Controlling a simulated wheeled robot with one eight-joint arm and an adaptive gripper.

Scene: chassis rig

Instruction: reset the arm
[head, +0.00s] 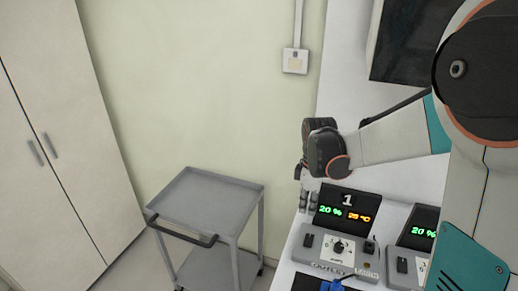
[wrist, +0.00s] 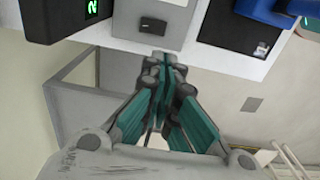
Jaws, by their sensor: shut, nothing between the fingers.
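My arm reaches in from the right side of the head view, bent at a dark joint and stretched out to the left above the control units. My gripper (wrist: 160,65) shows in the wrist view with its teal fingers brought together at the tips. It is shut and empty.
A grey control unit marked 1 (head: 337,248) shows 20 % and 28 °C. A second unit (head: 408,262) stands to its right. A grey cart (head: 208,190) stands left of the bench. White cabinet doors (head: 62,150) are at far left. Floor between them is clear.

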